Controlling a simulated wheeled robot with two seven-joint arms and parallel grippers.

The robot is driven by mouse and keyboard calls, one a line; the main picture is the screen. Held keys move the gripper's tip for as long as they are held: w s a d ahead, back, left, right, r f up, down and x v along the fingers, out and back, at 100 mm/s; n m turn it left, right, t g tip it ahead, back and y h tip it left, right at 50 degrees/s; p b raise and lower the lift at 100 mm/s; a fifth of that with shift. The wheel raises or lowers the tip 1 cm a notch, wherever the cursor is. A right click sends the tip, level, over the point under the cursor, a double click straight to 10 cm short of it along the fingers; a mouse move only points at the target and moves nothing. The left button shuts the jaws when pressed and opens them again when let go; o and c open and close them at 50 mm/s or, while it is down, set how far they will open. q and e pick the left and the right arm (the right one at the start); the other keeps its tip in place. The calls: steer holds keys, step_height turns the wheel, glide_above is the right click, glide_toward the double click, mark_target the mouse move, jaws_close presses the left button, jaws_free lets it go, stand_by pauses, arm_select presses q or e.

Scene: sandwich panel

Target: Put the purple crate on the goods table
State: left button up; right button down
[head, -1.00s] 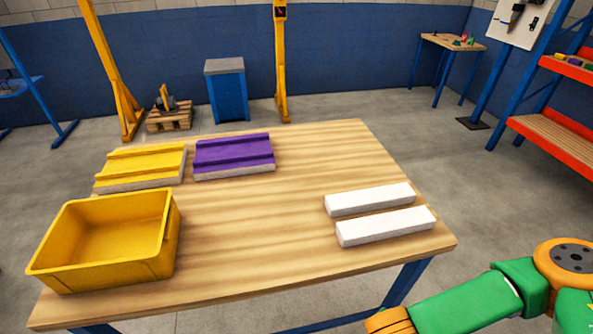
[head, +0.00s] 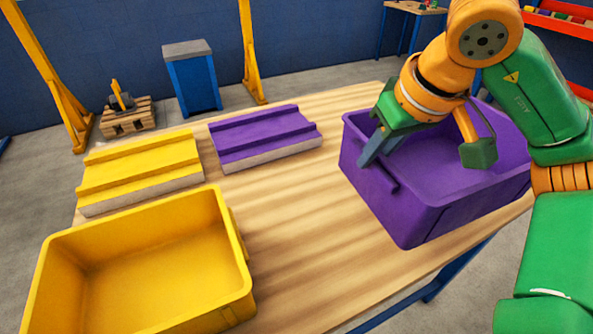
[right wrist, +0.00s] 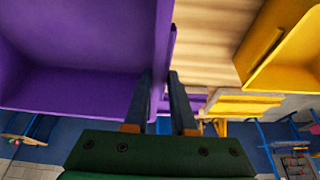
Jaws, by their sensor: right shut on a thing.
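The purple crate (head: 400,205) is at the right part of the wooden goods table (head: 300,245), upright and seemingly empty. I cannot tell whether its bottom touches the table or hangs just above it. My right gripper (head: 378,150) is shut on the crate's left wall, near the rim. In the right wrist view, that purple wall (right wrist: 110,95) runs in between the two fingers (right wrist: 160,90). My right arm hides part of the crate's inside and far rim. My left gripper is in no view.
A yellow crate (head: 232,240) stands at the table's front left. A yellow ridged panel (head: 140,170) and a purple ridged panel (head: 265,135) lie behind it. The table middle between the crates is clear. A blue cabinet (head: 195,85) stands beyond.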

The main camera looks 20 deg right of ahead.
steer(key=shift+w+a+r+n, duration=0.1)
steer(key=shift+n, duration=0.2)
steer(key=w+a+f+b, duration=0.1)
steer(key=w+a+f, duration=0.3)
steer(key=a+f, duration=0.8)
steer(key=shift+a, duration=0.75)
steer(key=c, duration=0.7)
jaws_free()
steer(key=shift+f, duration=0.1)
steer(key=shift+c, duration=0.2)
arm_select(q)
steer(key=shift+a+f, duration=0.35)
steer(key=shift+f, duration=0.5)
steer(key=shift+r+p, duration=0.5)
arm_select(e)
steer(key=v, duration=1.2)
steer(key=shift+d, duration=0.1)
